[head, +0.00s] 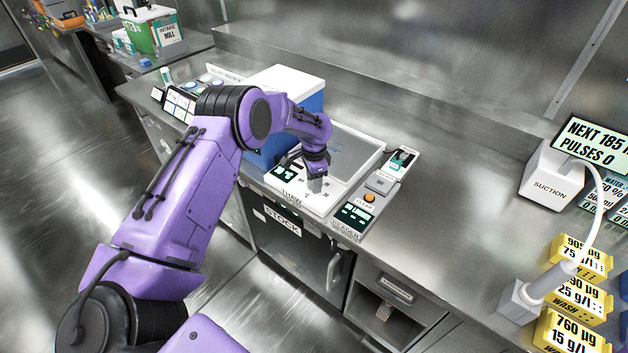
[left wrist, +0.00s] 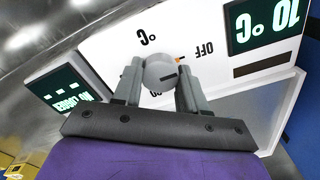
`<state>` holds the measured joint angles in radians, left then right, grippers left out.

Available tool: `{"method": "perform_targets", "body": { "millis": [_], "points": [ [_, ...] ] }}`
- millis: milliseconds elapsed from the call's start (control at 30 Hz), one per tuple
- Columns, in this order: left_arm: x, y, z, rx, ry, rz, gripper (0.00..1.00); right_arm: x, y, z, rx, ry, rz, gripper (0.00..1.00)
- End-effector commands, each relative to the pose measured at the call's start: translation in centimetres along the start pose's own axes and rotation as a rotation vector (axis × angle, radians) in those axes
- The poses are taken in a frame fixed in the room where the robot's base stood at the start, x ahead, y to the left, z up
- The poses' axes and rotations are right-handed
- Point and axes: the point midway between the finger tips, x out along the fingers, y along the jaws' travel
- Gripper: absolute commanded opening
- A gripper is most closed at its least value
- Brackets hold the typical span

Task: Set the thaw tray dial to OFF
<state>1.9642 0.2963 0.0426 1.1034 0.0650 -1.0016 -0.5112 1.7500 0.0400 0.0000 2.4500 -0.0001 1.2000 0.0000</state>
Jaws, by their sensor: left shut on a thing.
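The thaw tray (head: 368,164) is a white unit with a shallow metal bed on the counter. Its dial (left wrist: 160,74) is a round grey knob on the white front panel, seen upside down in the left wrist view. A small orange mark shows at the knob's edge, on the side toward the word OFF (left wrist: 204,48). A °C mark lies on the other side, and a lower label is partly hidden. The tray's display (left wrist: 265,22) reads 10 °C. My left gripper (head: 316,184) is shut on the dial, one finger on each side. My right gripper is not in view.
A blue box with a white lid (head: 287,84) stands behind my left arm. A narrow panel with an orange button (head: 369,198) and a green-lit screen sits right of the tray. A white suction unit (head: 548,172) and yellow wash blocks (head: 582,290) stand farther right; the counter between is clear.

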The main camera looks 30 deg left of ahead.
Motion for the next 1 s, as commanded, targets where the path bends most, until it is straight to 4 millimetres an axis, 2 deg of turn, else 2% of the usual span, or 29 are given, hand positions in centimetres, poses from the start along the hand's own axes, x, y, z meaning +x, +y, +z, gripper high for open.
{"method": "perform_targets", "body": {
  "millis": [133,167,233,567,667,900,1000],
  "points": [
    [0.1,0.1,0.0,-0.002,0.000,0.001,0.11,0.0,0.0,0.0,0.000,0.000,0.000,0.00],
    [0.1,0.1,0.0,-0.002,0.000,0.001,0.45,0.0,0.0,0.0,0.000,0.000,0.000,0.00],
    [0.1,0.0,0.0,-0.002,0.000,0.001,0.67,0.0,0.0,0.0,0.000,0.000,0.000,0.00],
    [-0.3,0.0,0.0,0.000,0.001,0.000,0.67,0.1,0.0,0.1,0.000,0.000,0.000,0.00],
    [-1.7,-0.1,-0.1,-0.001,0.004,-0.001,0.67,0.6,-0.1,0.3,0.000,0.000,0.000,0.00],
    [-7.3,-0.1,-0.1,-0.001,0.004,-0.002,0.67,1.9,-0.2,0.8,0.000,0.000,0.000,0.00],
    [-9.1,-0.1,0.0,-0.001,0.002,0.000,0.67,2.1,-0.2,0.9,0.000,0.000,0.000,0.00]
  ]
}}
